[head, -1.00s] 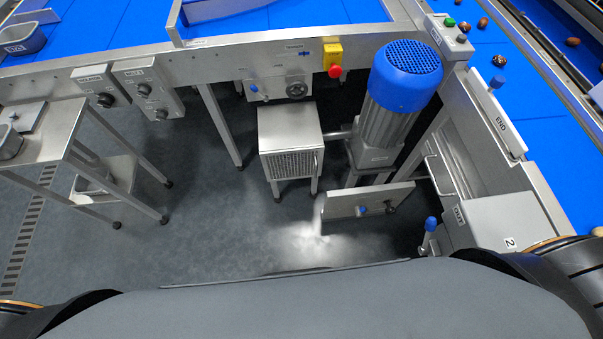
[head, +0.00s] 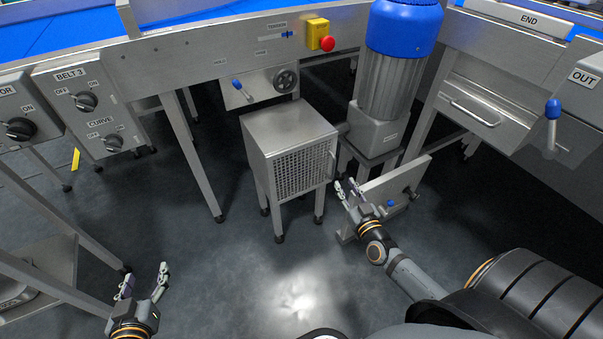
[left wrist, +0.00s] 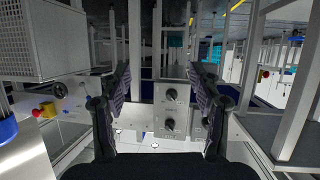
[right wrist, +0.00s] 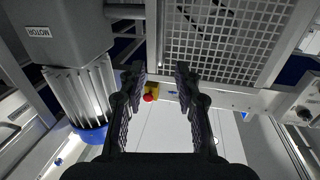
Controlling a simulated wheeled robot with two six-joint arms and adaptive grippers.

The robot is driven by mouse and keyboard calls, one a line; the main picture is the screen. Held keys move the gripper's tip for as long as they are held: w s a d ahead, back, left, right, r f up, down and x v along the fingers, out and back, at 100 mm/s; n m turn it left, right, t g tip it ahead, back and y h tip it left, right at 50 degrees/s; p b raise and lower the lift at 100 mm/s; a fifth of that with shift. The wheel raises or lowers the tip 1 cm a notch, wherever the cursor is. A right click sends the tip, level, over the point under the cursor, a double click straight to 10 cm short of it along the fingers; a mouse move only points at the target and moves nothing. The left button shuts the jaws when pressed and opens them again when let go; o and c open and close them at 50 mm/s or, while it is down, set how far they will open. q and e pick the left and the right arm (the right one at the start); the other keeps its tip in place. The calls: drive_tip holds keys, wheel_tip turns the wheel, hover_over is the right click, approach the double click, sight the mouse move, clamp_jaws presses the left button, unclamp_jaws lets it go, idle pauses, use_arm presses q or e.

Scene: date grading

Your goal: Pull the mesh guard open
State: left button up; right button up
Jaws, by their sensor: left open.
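The mesh guard (head: 303,174) is the wire-grid front of a steel box (head: 286,136) in the middle of the head view. It looks closed. A thin upright handle (head: 333,160) shows at its right edge. My right gripper (head: 346,187) is open and empty, just right of the guard's lower right corner, apart from it as far as I can tell. In the right wrist view the mesh (right wrist: 225,42) fills the upper right, beyond the open fingers (right wrist: 160,78). My left gripper (head: 144,281) is open and empty at the lower left, well away from the box.
A blue-topped motor (head: 388,85) stands right of the box, with a low steel plate (head: 400,185) below it near my right arm. A handwheel (head: 286,80) and a red button (head: 327,44) are above. Floor in front of the box is clear.

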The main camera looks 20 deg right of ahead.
sight(334, 166)
use_arm(q)
drive_tip(key=w+r+t+b, duration=0.25)
drive_tip(key=r+t, duration=0.45)
drive_tip(key=r, duration=0.8)
use_arm(e)
drive_tip(key=w, duration=0.5)
drive_tip(key=shift+w+d+p, duration=0.15)
drive_tip(key=shift+d+p, duration=0.2)
drive_tip(key=w, duration=0.1)
drive_tip(key=w+b, duration=0.1)
drive_tip(key=w, duration=0.2)
drive_tip(key=shift+w+d+b, duration=0.3)
drive_tip(key=shift+w, duration=0.25)
use_arm(q)
drive_tip(key=s+r+m+t+h, duration=0.1)
drive_tip(key=s+r+t, duration=0.1)
drive_tip(key=r, duration=0.5)
drive_tip(key=s+r+t, duration=0.3)
drive_tip(key=r+t, duration=0.2)
drive_tip(key=r, duration=0.2)
drive_tip(key=shift+m+h, duration=0.4)
drive_tip(key=shift+r, duration=0.1)
use_arm(e)
drive_tip(key=shift+c, duration=0.3)
clamp_jaws()
